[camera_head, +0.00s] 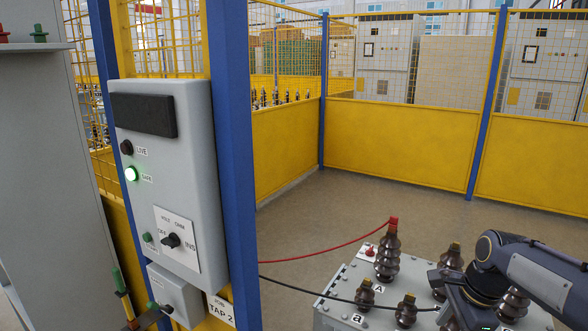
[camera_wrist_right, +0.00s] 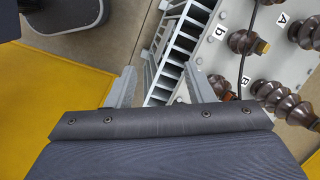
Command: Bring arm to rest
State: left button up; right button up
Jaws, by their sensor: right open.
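My right arm (camera_head: 540,275) reaches in from the right edge of the head view, over the grey transformer (camera_head: 350,284) with brown ribbed bushings. Its gripper shows in the right wrist view (camera_wrist_right: 158,78), with two grey fingers apart and nothing between them. Below and beyond the fingers are the transformer's fins (camera_wrist_right: 178,50) and its top plate (camera_wrist_right: 228,62) with labels A, B and b. I cannot tell the exact gap between fingers and transformer. My left gripper is not in view.
A grey control box (camera_head: 160,185) with a lit green lamp (camera_head: 131,174) hangs between blue posts at left. A red cable (camera_head: 320,253) and a black cable (camera_head: 310,292) run to the transformer. Yellow fence panels (camera_head: 400,140) close the back; the floor (camera_head: 350,205) before them is clear.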

jog(key=s+a+n+t, duration=0.1)
jog(key=s+a+n, duration=0.2)
jog(key=s+n, duration=0.2)
jog(key=s+a+n+t+y, duration=0.1)
jog(key=s+a+n, duration=0.2)
jog(key=s+n, duration=0.3)
jog(key=s+a+f+n+t+y, duration=0.1)
jog(key=s+a+n, duration=0.3)
jog(key=s, duration=0.6)
jog(key=shift+s+n+t, duration=0.25)
jog(key=shift+n+t, duration=0.25)
jog(key=shift+n, duration=0.5)
